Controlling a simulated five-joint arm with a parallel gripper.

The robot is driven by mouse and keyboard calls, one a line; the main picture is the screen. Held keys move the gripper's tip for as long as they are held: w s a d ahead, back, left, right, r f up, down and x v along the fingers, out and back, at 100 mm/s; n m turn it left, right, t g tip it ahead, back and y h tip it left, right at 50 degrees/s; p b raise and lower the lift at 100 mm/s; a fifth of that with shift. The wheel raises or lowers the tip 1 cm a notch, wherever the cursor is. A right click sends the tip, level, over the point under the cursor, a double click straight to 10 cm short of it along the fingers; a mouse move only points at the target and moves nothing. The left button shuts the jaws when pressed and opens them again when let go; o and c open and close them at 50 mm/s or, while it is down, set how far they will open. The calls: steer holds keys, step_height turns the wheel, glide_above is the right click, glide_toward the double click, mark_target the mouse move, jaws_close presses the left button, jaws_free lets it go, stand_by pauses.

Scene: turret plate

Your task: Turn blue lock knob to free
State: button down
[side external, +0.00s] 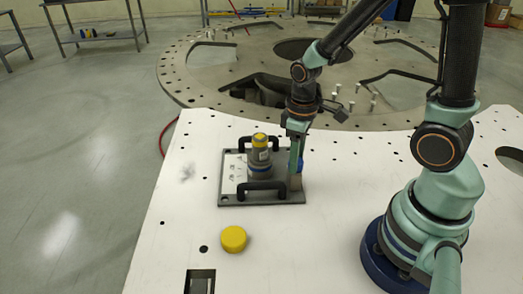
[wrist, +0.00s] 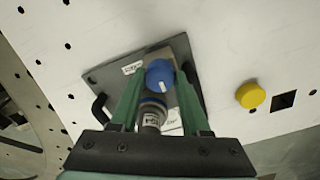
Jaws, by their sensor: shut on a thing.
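The blue lock knob (wrist: 159,75) is between my gripper's fingers (wrist: 159,88) in the wrist view, with a white mark line on its face. My gripper (side external: 295,165) is shut on it. In the side view the knob (side external: 300,166) shows only in part behind the fingers. It sits at the right side of a grey plate (side external: 230,198) with black handles. A grey cylinder with a yellow top (side external: 260,150) stands upright on the plate, left of my gripper. The label by the knob is too small to read.
A loose yellow cap (side external: 233,239) lies on the white table in front of the plate and shows in the wrist view (wrist: 250,95). A rectangular slot (side external: 200,281) is near the table's front edge. A large round turret plate (side external: 200,75) lies behind.

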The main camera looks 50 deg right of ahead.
stand_by(0.4)
steer(key=shift+c, duration=1.8)
jaws_free()
steer(key=shift+r, duration=0.1)
step_height(320, 180, up, 12)
steer(key=shift+s+a+r+m+t, duration=0.2)
steer(key=shift+r+m+t, duration=0.4)
steer(key=shift+r+t, duration=0.3)
steer(key=shift+s+a+r+m+t, duration=0.2)
steer(key=shift+r+m+t, duration=0.4)
steer(key=shift+r+t, duration=0.3)
steer(key=shift+s+a+r+m+t, duration=0.2)
steer(key=shift+r+m+t, duration=0.4)
steer(key=shift+r+t, duration=0.3)
